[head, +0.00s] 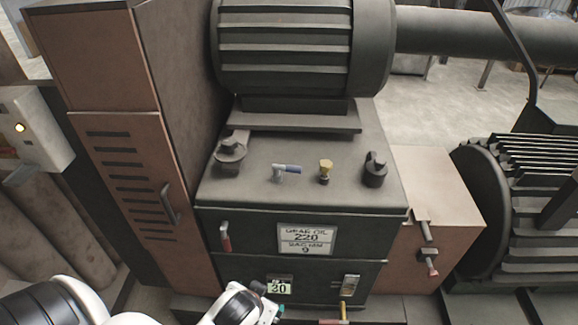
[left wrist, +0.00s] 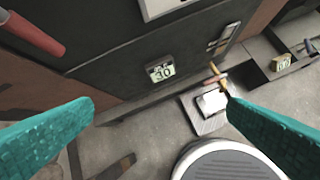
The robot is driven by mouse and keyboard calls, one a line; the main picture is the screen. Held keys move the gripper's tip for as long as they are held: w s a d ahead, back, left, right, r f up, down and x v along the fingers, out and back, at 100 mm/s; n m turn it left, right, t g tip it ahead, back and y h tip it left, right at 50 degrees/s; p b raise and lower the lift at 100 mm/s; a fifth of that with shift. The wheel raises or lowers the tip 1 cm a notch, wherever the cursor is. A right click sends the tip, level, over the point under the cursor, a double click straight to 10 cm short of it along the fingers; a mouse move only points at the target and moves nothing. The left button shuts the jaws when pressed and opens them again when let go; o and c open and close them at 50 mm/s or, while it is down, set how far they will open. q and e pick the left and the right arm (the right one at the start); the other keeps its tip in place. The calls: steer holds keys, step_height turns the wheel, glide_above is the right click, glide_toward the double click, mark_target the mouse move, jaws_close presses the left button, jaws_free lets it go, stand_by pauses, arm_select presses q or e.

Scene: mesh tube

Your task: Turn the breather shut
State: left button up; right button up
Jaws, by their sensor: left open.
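My right gripper is not in view.
A ribbed motor (head: 285,45) overhangs the box top at the back. A red handle (head: 225,237) and a gear oil label (head: 305,239) are on the front. A brown cabinet (head: 125,180) stands left.

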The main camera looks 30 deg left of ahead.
arm_select(q)
steer(key=w+a+r+n+t+y, duration=0.35)
steer(key=w+a+r+t, duration=0.2)
steer(key=w+r, duration=0.4)
steer(key=t, duration=0.6)
glide_toward(288, 171)
steer(key=p+x, duration=0.3)
steer(key=x, duration=0.8)
steer(key=c, duration=1.4)
